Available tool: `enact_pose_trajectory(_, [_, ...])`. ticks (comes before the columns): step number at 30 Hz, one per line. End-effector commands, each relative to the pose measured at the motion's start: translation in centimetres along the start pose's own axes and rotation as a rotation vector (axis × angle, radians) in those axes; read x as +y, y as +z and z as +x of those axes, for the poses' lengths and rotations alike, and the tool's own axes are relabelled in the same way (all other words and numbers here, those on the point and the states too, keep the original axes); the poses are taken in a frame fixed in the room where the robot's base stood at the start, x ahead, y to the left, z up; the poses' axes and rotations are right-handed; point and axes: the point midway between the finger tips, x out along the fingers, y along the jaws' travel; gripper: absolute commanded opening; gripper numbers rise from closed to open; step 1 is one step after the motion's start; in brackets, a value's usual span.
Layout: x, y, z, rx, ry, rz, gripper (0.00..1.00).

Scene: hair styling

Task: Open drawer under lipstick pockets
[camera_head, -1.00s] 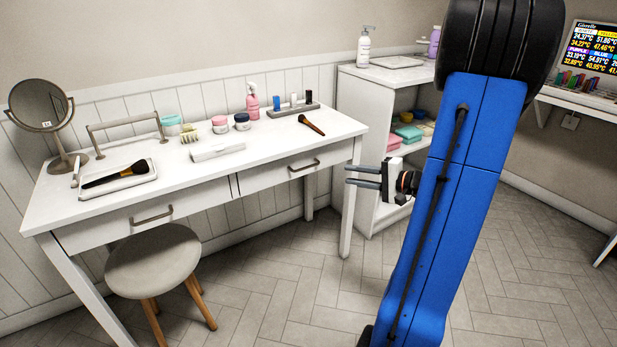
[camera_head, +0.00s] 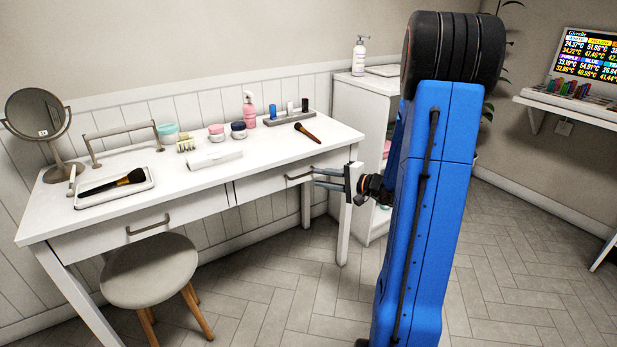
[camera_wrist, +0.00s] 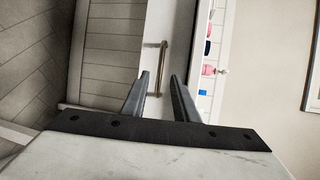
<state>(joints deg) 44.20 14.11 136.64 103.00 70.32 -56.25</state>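The lipstick holder (camera_head: 289,118) is a grey block with several lipsticks, at the back right of the white table. Below it is the right drawer (camera_head: 258,187), whose front looks flush with the table. Its bar handle (camera_head: 299,178) also shows in the wrist view (camera_wrist: 161,65). My gripper (camera_head: 316,178) is open and empty, just right of the handle. In the wrist view, the fingertips (camera_wrist: 159,75) are spread, with the handle lying in line with the gap between them. I cannot tell whether they touch it.
A second drawer with its own handle (camera_head: 149,225) is at the left. A round stool (camera_head: 150,270) stands before it. Jars, a brush (camera_head: 307,132) and a mirror (camera_head: 38,115) are on the tabletop (camera_head: 240,155). A white shelf unit (camera_head: 362,115) stands right of the table.

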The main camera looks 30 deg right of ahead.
Motion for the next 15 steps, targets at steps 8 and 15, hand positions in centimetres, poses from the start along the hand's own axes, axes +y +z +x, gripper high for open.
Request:
enact_pose_trajectory(8, [0.0,0.0,4.0,-0.001,0.0,0.001,0.27])
enact_pose_trajectory(15, [0.0,0.0,5.7,0.0,0.0,0.001,0.27])
